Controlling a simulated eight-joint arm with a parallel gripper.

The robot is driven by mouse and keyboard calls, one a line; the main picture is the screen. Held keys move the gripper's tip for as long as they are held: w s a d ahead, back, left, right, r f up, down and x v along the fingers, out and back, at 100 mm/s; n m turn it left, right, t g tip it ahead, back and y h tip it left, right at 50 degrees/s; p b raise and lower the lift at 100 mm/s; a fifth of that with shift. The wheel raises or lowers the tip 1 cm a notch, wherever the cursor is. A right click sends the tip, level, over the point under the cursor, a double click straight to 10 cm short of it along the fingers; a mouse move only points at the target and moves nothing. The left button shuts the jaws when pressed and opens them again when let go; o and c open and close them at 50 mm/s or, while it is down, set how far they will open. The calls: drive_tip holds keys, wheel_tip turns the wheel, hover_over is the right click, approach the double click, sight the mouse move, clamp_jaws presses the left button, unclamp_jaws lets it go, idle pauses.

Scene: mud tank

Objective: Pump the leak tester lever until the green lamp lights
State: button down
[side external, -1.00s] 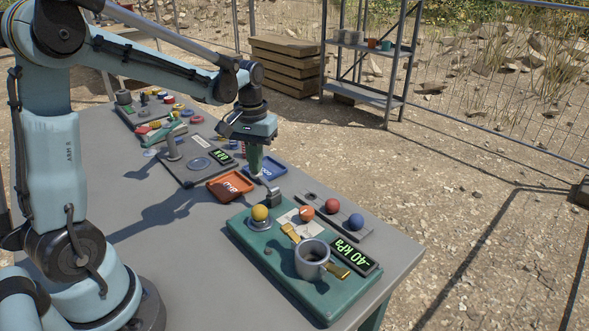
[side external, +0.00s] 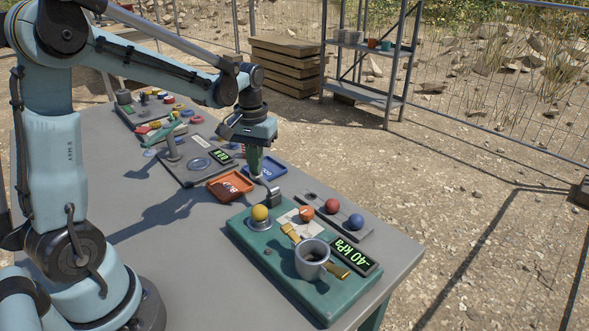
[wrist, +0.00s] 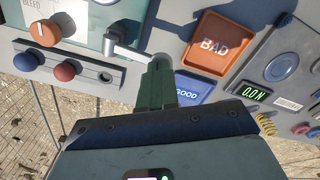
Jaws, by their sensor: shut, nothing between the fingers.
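The leak tester is a green panel (side external: 262,262) at the near end of the table, with a lit display (side external: 356,257) reading -40 kPa. Its grey lever (side external: 275,199) is at the panel's far edge; in the wrist view the lever arm (wrist: 130,48) runs toward my fingertips. My gripper (side external: 256,178) is shut and empty, pointing down at the lever's outer end. The fingertips (wrist: 160,64) overlap that end in the wrist view; I cannot tell whether they touch it. I cannot make out a green lamp on the tester.
A metal cup (side external: 311,258), a yellow ball knob (side external: 260,213) and an orange bleed knob (side external: 307,214) are on the panel. A dark strip holds red (side external: 332,206) and blue (side external: 356,221) balls. An orange BAD tray (side external: 230,186) and a blue GOOD tray (side external: 272,170) lie near my gripper.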

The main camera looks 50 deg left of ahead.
drive_tip(key=shift+f, duration=0.95)
drive_tip(key=shift+r, duration=3.55)
drive_tip(key=shift+s+d+r, duration=0.1)
drive_tip(key=shift+s+d, duration=0.05)
drive_tip(key=shift+d, duration=0.1)
drive_tip(key=s+d+m+t, duration=0.6)
drive_tip(key=s+d+t, duration=0.1)
drive_tip(key=d, duration=0.3)
drive_tip(key=shift+s+d, duration=0.3)
drive_tip(key=shift+s, duration=0.35)
